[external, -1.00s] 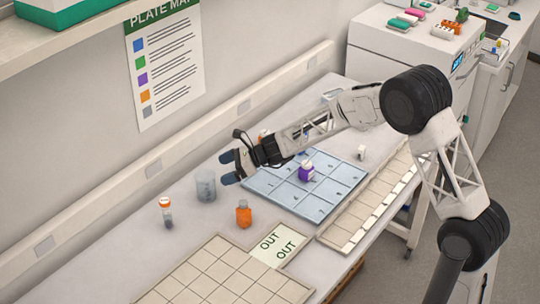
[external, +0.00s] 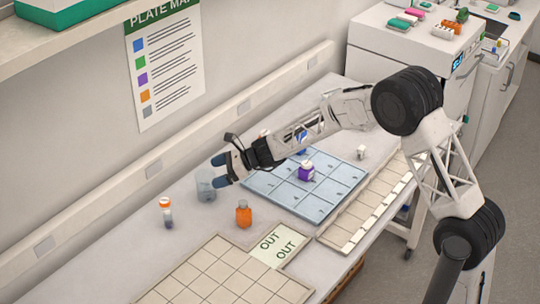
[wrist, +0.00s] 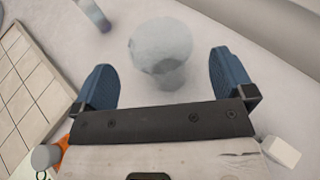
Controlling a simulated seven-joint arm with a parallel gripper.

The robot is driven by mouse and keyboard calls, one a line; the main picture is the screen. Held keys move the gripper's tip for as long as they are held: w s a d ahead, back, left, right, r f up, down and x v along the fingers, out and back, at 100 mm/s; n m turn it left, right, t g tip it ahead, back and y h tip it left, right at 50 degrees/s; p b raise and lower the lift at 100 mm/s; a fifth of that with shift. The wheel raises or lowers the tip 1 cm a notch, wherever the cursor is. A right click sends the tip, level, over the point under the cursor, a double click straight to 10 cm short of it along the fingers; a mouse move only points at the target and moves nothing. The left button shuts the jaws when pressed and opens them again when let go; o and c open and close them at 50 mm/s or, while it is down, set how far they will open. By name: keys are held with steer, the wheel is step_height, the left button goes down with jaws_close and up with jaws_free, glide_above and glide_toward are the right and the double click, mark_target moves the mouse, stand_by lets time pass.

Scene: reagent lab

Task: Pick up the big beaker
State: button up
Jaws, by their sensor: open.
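The big beaker (external: 205,187) is a clear, greyish glass vessel standing upright on the bench, left of the blue gridded plate. In the wrist view the beaker (wrist: 161,50) lies ahead of and between the two blue fingers, mostly beyond their tips. My gripper (external: 216,170) is open and empty, beside the beaker in the external view, with one finger partly overlapping it. In the wrist view my gripper (wrist: 160,70) shows its fingers spread wider than the beaker. I cannot tell whether a finger touches the glass.
A purple item (external: 306,171) sits on the blue gridded plate (external: 325,208). A beige tray (external: 205,262) with an OUT card lies in front. The wall is close behind.

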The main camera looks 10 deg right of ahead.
mark_target(205, 176)
steer(key=shift+x, duration=2.4)
steer(key=shift+r, duration=0.1)
steer(key=c, duration=0.9)
steer(key=shift+r, duration=0.15)
steer(key=shift+r, duration=4.9)
